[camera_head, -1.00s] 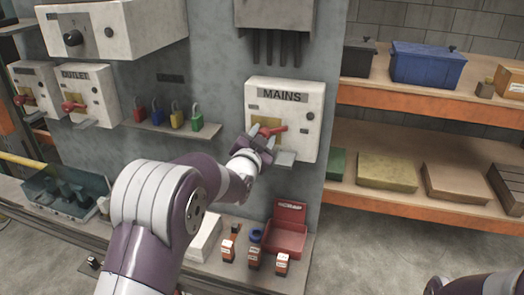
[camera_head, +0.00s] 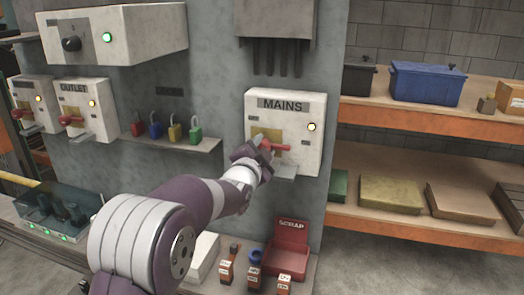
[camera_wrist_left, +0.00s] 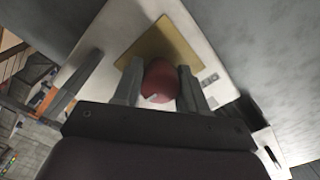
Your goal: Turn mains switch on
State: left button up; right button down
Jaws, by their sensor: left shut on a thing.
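The mains switch is a white box labelled MAINS (camera_head: 303,106) on the grey wall panel, with a yellow plate and a red handle (camera_head: 281,148). In the left wrist view the red handle (camera_wrist_left: 160,80) sits between the two fingers of the left gripper (camera_wrist_left: 159,88), in front of the yellow plate (camera_wrist_left: 160,45). The fingers hide part of the handle. My right gripper is not in view.
The outlet box (camera_head: 78,92), with a lit lamp, and colored padlocks (camera_head: 174,132) on a small shelf are to the left. A red scrap bin (camera_head: 290,250) and small tools stand on the ledge below. Orange shelving (camera_head: 420,122) with boxes is at the right.

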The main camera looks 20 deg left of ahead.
pick_arm(q)
jog(key=shift+f, duration=0.2)
jog(key=o, duration=1.1)
jog(key=shift+r, duration=0.1)
jog(key=shift+c, duration=0.2)
jog(key=shift+s, duration=0.25)
jog(key=s+b, duration=0.3)
jog(key=s, duration=0.9)
jog(key=shift+a+b, duration=0.25)
jog(key=shift+b, duration=0.05)
jog(key=shift+s, duration=0.1)
